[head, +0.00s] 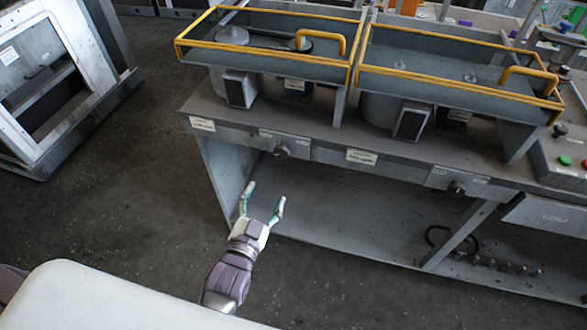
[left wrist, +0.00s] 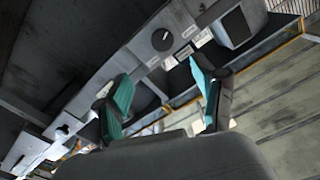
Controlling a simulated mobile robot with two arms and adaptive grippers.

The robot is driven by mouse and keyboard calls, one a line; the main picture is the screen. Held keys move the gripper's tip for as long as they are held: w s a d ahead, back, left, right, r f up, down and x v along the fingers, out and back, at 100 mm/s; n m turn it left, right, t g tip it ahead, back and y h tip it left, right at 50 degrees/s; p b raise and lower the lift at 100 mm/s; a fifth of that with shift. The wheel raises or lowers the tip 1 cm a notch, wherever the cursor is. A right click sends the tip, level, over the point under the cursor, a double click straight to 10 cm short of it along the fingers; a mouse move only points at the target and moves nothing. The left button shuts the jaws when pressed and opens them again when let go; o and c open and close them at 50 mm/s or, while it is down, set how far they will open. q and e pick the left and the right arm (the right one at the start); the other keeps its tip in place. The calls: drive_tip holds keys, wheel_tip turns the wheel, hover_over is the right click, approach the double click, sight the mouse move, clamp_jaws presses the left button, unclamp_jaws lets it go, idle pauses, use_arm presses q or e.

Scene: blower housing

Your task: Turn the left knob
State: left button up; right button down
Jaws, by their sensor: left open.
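The left knob (head: 282,150) is a small round knob on the front panel of the bench, below the left yellow-railed housing. In the left wrist view a dark round knob (left wrist: 162,39), which looks like the same one, shows just beyond the fingertips. A second knob (head: 456,188) sits further right on the same panel. My left gripper (head: 264,195) is open and empty, with its fingers pointing toward the bench front, below and a little left of the left knob in the head view. It appears apart from the knob. My right gripper is not seen.
Yellow rails (head: 270,68) edge the housings on the bench top. The space under the bench is mostly open, with a dark cable loop (head: 445,240) at right. A control box with red and green buttons (head: 564,160) is at far right.

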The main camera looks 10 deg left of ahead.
sight(281, 154)
use_arm(q)
drive_tip(key=w+p, duration=0.1)
drive_tip(key=w, duration=1.2)
drive_tip(key=shift+w, duration=0.65)
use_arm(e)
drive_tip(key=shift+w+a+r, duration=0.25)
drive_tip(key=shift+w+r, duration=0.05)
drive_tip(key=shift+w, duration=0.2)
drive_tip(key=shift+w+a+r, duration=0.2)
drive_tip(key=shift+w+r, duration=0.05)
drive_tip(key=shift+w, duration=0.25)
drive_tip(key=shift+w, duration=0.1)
use_arm(q)
drive_tip(key=shift+c, duration=0.6)
drive_tip(key=c, duration=1)
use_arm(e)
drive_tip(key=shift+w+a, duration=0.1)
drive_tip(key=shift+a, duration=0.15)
